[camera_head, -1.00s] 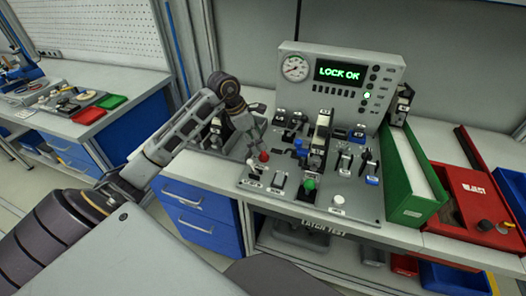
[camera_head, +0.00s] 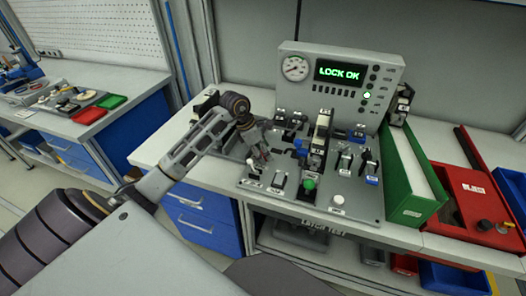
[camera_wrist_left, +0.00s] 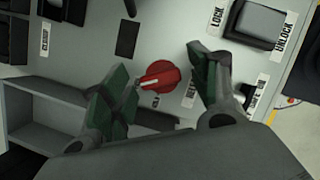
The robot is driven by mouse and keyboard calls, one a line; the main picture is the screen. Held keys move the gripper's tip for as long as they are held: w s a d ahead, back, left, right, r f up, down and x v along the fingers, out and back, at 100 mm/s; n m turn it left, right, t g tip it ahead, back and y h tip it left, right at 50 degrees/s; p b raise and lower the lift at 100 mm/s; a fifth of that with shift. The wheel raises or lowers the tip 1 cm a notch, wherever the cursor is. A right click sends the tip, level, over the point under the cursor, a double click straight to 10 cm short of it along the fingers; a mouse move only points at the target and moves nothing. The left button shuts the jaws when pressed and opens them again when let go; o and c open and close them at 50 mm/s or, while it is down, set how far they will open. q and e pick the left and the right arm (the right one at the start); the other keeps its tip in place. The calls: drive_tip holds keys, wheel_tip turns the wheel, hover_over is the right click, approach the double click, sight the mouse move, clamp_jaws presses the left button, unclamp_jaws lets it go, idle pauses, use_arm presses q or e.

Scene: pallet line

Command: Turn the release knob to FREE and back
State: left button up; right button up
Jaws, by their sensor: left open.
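The red release knob (camera_wrist_left: 158,77) sits on the grey test panel (camera_head: 318,205), its grip bar slightly slanted in the left wrist view. A partly covered label lies beside it; I cannot read which position the knob points to. My left gripper (camera_wrist_left: 160,80) is open, with one green-padded finger on each side of the knob, and no clear contact shows. In the head view my left gripper (camera_head: 260,157) is over the panel's left part and hides the knob. The display (camera_head: 340,71) reads LOCK OK. My right gripper is not in view.
Several levers and switches crowd the panel, with a green button (camera_head: 309,184) and a white button (camera_head: 338,199) near its front. A LOCK/UNLOCK switch (camera_wrist_left: 256,22) is close to one finger. A green bin (camera_head: 418,205) and red box (camera_head: 478,205) stand to the right.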

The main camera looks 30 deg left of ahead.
use_arm(q)
drive_tip(key=shift+c, duration=0.4)
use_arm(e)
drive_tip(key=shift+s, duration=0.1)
use_arm(q)
drive_tip(key=c, duration=0.9)
drive_tip(key=shift+c, duration=0.2)
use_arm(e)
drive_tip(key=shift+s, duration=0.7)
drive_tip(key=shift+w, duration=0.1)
